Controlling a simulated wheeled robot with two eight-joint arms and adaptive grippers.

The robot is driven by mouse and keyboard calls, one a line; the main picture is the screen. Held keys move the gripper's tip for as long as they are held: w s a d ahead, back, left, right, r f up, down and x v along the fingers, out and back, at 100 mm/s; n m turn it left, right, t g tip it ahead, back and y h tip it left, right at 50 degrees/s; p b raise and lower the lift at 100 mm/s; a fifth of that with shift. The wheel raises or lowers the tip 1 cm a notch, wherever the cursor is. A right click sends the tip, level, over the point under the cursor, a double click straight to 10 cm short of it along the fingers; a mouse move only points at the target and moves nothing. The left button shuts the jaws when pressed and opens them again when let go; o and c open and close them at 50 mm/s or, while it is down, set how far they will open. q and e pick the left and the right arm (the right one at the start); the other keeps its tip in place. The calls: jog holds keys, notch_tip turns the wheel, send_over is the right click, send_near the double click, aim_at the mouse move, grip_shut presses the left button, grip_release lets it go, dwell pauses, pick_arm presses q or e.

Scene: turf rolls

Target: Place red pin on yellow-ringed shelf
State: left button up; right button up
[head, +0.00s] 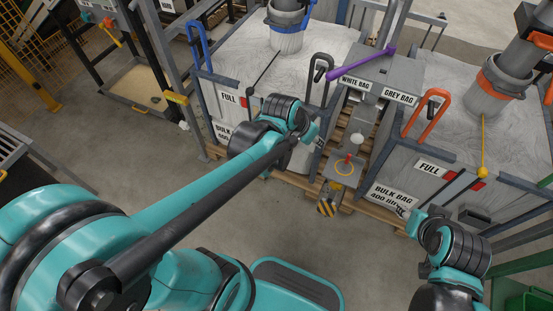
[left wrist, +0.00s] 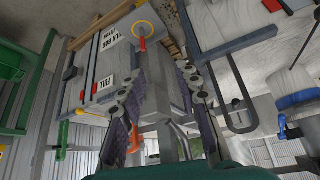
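The small red pin (head: 347,160) stands upright at the yellow ring (head: 337,173) on a small grey shelf low between the two bulk bags. The pin (left wrist: 143,45) and ring (left wrist: 135,28) also show at the top of the left wrist view. I cannot tell exactly whether the pin's foot is inside the ring. My left gripper (head: 309,127) is up and left of the shelf, apart from the pin; in the left wrist view its fingers (left wrist: 160,85) are spread, with nothing held. My right gripper (head: 409,222) is at lower right, its fingers hard to make out.
A grey post with "WHITE BAG" (head: 355,83) and "GREY BAG" (head: 399,96) labels and a purple lever (head: 362,64) stands behind the shelf. Bulk bags flank it, with a blue handle (head: 197,45) and an orange handle (head: 427,113). A striped yellow-black block (head: 329,200) hangs below. Floor in front is clear.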

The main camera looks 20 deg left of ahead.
pick_arm(q)
jog(key=s+a+r+n+y, duration=0.1)
jog(key=s+a+n, duration=0.1)
jog(key=s, duration=0.4)
jog(key=s+a+r+n+t+y, duration=0.1)
jog(key=s+a+n, duration=0.1)
jog(key=s, duration=0.5)
jog(key=shift+a+r, duration=0.3)
jog(key=shift+a, duration=0.35)
jog(key=shift+c, duration=0.3)
